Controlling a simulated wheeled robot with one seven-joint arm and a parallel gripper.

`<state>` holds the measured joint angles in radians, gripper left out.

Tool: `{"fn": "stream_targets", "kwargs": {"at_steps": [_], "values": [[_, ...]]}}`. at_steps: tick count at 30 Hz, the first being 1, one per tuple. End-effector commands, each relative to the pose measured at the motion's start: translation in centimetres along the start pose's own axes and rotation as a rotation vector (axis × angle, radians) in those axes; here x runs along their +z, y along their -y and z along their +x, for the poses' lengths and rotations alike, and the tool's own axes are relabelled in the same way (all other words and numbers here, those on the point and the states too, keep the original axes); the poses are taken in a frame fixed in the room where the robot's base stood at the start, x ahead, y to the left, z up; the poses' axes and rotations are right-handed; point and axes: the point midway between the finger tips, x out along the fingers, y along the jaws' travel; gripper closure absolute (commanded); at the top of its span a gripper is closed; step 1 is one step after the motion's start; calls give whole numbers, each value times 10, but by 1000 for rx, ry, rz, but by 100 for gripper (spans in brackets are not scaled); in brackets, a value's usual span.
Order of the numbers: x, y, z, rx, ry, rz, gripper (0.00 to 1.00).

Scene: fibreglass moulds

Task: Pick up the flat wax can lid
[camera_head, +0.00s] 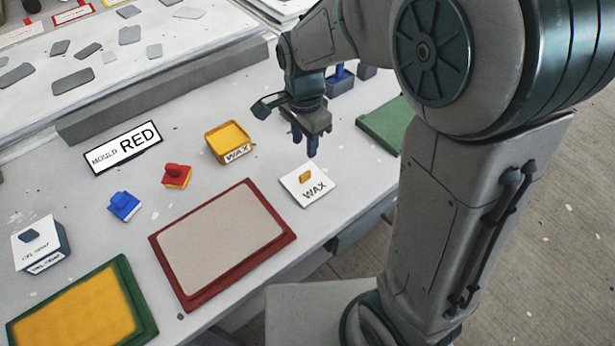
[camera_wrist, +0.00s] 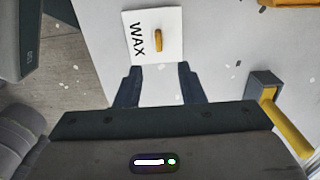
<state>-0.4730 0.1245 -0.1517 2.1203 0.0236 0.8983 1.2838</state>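The flat wax can lid (camera_head: 302,193) is a white square plate marked WAX with a small yellow knob (camera_head: 305,176) on top. It lies flat on the grey table near its front edge. It also shows in the wrist view (camera_wrist: 147,47), beyond my fingertips, with the knob roughly in line with the gap between them. My gripper (camera_head: 305,150) hangs above the table, behind the lid in the head view. In the wrist view my gripper (camera_wrist: 157,72) has its two dark fingers apart, with nothing between them but the view of the table and the lid's near edge.
An open yellow wax can (camera_head: 238,155) stands left of the lid. A red-framed mould (camera_head: 290,238), a yellow mould with green frame (camera_head: 143,300), a green board (camera_head: 370,125), red (camera_head: 178,171) and blue (camera_head: 122,207) knobbed blocks, a gel coat can (camera_head: 60,250) and a MOULD RED sign (camera_head: 100,158) lie around.

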Motion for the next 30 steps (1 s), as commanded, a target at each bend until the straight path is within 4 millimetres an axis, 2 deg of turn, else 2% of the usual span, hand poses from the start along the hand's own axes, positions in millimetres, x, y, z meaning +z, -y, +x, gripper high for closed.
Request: {"fn": "stream_targets", "kwargs": {"at_steps": [3,7,14,24,30], "values": [[1,-1,27,6,1,-3,65],[0,-1,47,4,1,-1,65],[-1,-1,63,2,1,0,65],[-1,-3,107,2,1,2,65],[-1,-3,111,0,0,1,65]]}}
